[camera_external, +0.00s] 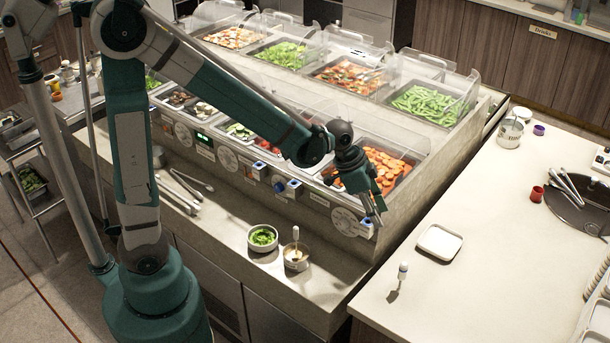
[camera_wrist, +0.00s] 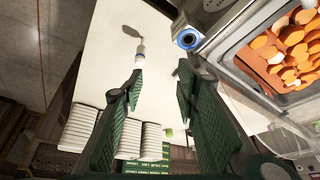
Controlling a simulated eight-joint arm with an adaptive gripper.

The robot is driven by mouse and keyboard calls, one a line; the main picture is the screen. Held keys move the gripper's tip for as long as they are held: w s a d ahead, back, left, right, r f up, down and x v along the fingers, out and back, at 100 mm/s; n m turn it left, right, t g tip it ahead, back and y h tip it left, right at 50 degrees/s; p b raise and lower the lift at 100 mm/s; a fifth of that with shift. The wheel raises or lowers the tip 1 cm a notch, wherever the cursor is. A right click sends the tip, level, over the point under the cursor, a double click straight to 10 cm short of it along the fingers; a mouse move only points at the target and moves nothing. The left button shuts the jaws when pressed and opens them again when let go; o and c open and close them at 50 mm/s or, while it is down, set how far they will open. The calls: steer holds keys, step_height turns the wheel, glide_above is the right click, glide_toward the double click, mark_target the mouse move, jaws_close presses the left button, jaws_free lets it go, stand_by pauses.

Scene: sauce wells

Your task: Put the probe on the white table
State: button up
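A small white-handled probe (camera_external: 402,272) with a dark lower end is on the white table (camera_external: 470,283), near its left edge. What looks like the same probe (camera_wrist: 139,54), with a blue band, shows in the wrist view beyond my fingertips. A similar white-handled tool (camera_external: 296,236) stands tilted in a small bowl (camera_external: 296,260) on the grey counter ledge. My gripper (camera_external: 376,210) is in the air by the front panel of the food counter, left of the white table. In the wrist view my gripper (camera_wrist: 157,82) is open, with nothing between its fingers.
A square white dish (camera_external: 439,243) lies on the white table behind the probe. A bowl of greens (camera_external: 263,238) is beside the tool's bowl. The counter's knobbed panel (camera_external: 345,220) and carrot pan (camera_external: 390,166) are close to my gripper. Tongs (camera_external: 180,195) lie on the ledge.

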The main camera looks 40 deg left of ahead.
steer(key=s+a+r+n+t+y, duration=0.1)
steer(key=s+a+r+n, duration=0.2)
steer(key=a, duration=0.8)
steer(key=s+a+r+n+t+y, duration=0.1)
steer(key=s+a+r+n+t, duration=0.1)
steer(key=s+a+r+n, duration=0.2)
steer(key=s+a+r+n+t+y, duration=0.1)
steer(key=s+a+r+n, duration=0.3)
steer(key=a, duration=1.6)
steer(key=s+r+y, duration=0.1)
steer(key=s+r, duration=0.1)
steer(key=s, duration=0.2)
steer(key=shift+s, duration=0.4)
